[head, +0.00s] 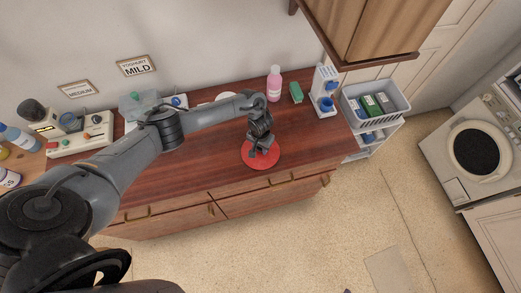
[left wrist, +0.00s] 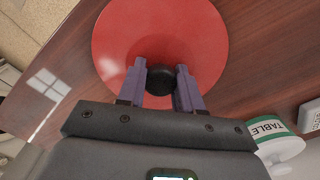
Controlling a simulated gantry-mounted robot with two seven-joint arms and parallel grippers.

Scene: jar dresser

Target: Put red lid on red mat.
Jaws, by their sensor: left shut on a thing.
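My left gripper (head: 261,148) points down over the front edge of the dresser top, above a flat red disc (head: 268,161). In the left wrist view the two purple fingers of the left gripper (left wrist: 160,68) are shut on the round black knob of the red lid (left wrist: 158,80). Wide red surface (left wrist: 120,30) surrounds the knob. Lid and mat are so alike in colour that I cannot tell where one ends, or whether the lid touches the mat. My right gripper is not in view.
A pink bottle (head: 274,84) and a green item (head: 296,93) stand behind. A white rack (head: 325,90) and a grey basket (head: 395,103) are at right. A white tub with a green label (left wrist: 270,130) shows in the wrist view. Wood beside the disc is clear.

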